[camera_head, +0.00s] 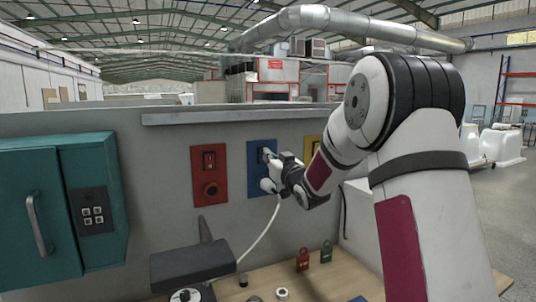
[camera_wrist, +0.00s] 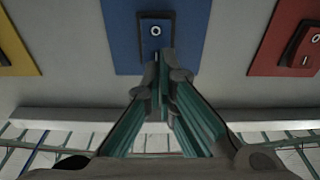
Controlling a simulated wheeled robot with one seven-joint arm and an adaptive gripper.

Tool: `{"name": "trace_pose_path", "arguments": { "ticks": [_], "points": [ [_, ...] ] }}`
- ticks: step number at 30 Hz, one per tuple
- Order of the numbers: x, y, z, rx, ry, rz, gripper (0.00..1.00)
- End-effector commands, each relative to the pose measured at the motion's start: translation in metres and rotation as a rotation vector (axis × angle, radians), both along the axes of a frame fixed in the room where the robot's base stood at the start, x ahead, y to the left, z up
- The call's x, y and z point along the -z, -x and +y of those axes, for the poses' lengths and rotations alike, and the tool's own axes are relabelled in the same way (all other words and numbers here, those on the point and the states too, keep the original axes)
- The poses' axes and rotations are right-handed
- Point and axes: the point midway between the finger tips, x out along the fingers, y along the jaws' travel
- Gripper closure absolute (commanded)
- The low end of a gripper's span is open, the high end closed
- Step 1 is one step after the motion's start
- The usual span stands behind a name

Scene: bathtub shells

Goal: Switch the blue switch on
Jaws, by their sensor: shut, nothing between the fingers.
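The blue panel (camera_head: 254,164) is on the grey wall between a red and a yellow panel.
A red panel (camera_head: 197,190) with a switch and knob is left of the blue one; a yellow panel (camera_head: 312,143) is right. A ledge (camera_head: 220,116) runs above. A teal cabinet (camera_head: 90,150) stands left. Two padlocks (camera_head: 303,260) are on the bench below.

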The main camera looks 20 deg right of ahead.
Motion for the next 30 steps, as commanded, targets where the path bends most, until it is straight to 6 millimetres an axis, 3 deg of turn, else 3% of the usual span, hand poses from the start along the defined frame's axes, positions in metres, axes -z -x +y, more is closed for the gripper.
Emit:
{"name": "trace_pose_path", "arguments": {
  "ticks": [6,19,30],
  "points": [
    [-0.003,-0.015,0.0,0.0,0.0,-0.001,1.0],
    [-0.003,-0.017,0.0,-0.001,0.0,0.007,1.0],
    [-0.014,-0.027,0.001,-0.004,0.0,0.18,1.0]
  ]
}}
